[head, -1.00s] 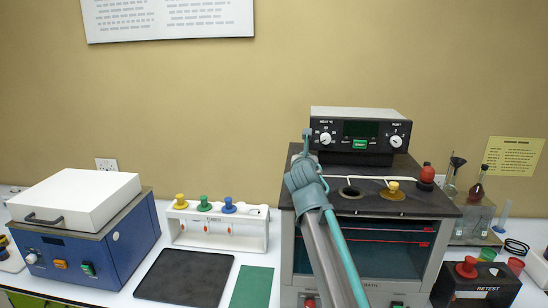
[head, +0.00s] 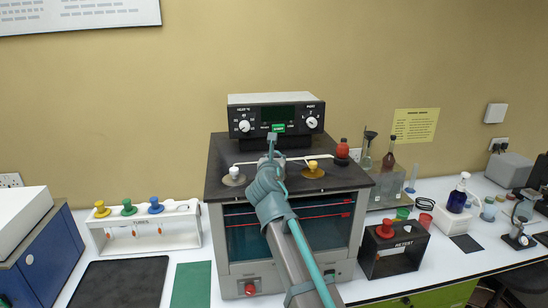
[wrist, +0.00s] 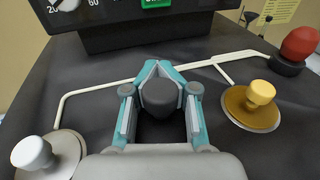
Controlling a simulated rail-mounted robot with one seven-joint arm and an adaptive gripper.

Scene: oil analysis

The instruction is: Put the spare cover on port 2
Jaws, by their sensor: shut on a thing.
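My gripper (wrist: 160,97) is shut on a dark grey cover with a rounded knob (wrist: 158,92), seen between its fingers in the wrist view. In the head view my gripper is over the bath top (head: 222,150), between a white-knobbed cover (head: 233,175) on the left port and a yellow-knobbed cover (head: 312,169) on the right port. Both covers also show in the wrist view, white (wrist: 33,153) and yellow (wrist: 260,95). The middle port is hidden beneath my gripper and the held cover. I cannot tell whether the cover touches it.
A control unit (head: 277,116) stands behind the ports. A thin white rail (wrist: 110,84) runs behind and beside them. A red-topped piece (head: 341,152) sits at the back right. The tube rack (head: 182,228) is left of the bath, the black RETEST box (head: 398,262) right.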

